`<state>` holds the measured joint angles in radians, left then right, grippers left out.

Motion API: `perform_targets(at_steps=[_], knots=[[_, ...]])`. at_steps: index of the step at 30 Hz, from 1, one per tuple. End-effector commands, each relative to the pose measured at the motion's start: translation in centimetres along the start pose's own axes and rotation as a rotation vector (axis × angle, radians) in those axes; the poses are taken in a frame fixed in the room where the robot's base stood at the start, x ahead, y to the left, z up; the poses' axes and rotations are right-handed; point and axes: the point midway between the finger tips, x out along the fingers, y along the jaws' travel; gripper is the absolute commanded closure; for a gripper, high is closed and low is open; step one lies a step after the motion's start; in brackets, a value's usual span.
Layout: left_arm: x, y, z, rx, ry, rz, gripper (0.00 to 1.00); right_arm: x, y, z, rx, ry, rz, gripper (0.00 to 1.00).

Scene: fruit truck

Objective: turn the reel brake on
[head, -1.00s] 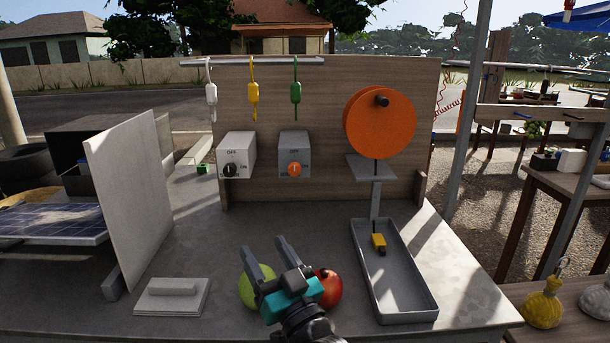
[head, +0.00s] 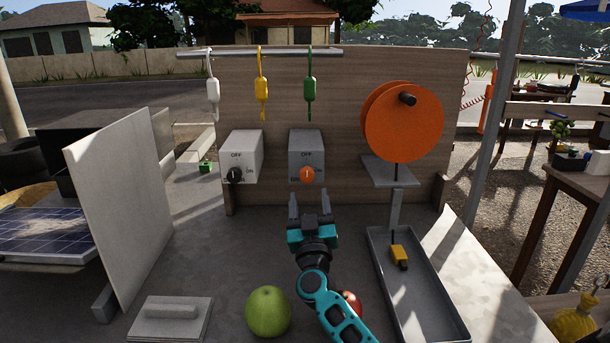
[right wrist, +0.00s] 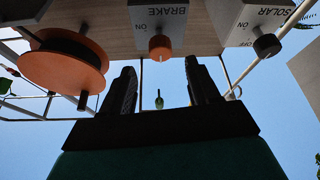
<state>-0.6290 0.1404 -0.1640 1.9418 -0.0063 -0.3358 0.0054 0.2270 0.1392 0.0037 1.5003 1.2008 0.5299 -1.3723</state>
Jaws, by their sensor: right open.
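The brake switch is a pale grey box (head: 307,150) on the wooden back panel, with an orange knob (head: 307,175) on its front. In the right wrist view the box (right wrist: 175,25) appears upside down, with the words BRAKE and ON and the orange knob (right wrist: 160,46). The knob's light mark looks roughly upright in the head view, under OFF. The orange reel (head: 400,125) stands to the right. My right gripper (head: 310,200) is open and empty, just below and in front of the knob, apart from it. My left gripper is not in view.
A similar box with a black knob (head: 235,175), marked SOLAR in the wrist view, is to the left. Coloured tags (head: 262,88) hang above. A grey tray (head: 380,260) holds a yellow item (head: 399,255). A green fruit (head: 268,311) and red fruit (head: 351,303) lie near my arm.

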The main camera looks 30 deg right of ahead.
Motion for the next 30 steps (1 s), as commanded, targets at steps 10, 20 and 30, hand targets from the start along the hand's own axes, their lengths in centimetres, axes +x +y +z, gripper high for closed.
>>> perform_targets(at_steps=[10,20,30], knots=[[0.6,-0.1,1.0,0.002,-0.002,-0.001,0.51,6.5,-0.1,0.0,0.000,0.003,-0.001,0.39],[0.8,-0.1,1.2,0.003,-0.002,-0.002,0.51,8.3,0.0,0.0,0.001,0.000,-0.002,0.39],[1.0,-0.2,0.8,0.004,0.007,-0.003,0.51,8.3,0.0,0.0,0.001,0.000,-0.002,0.52]])
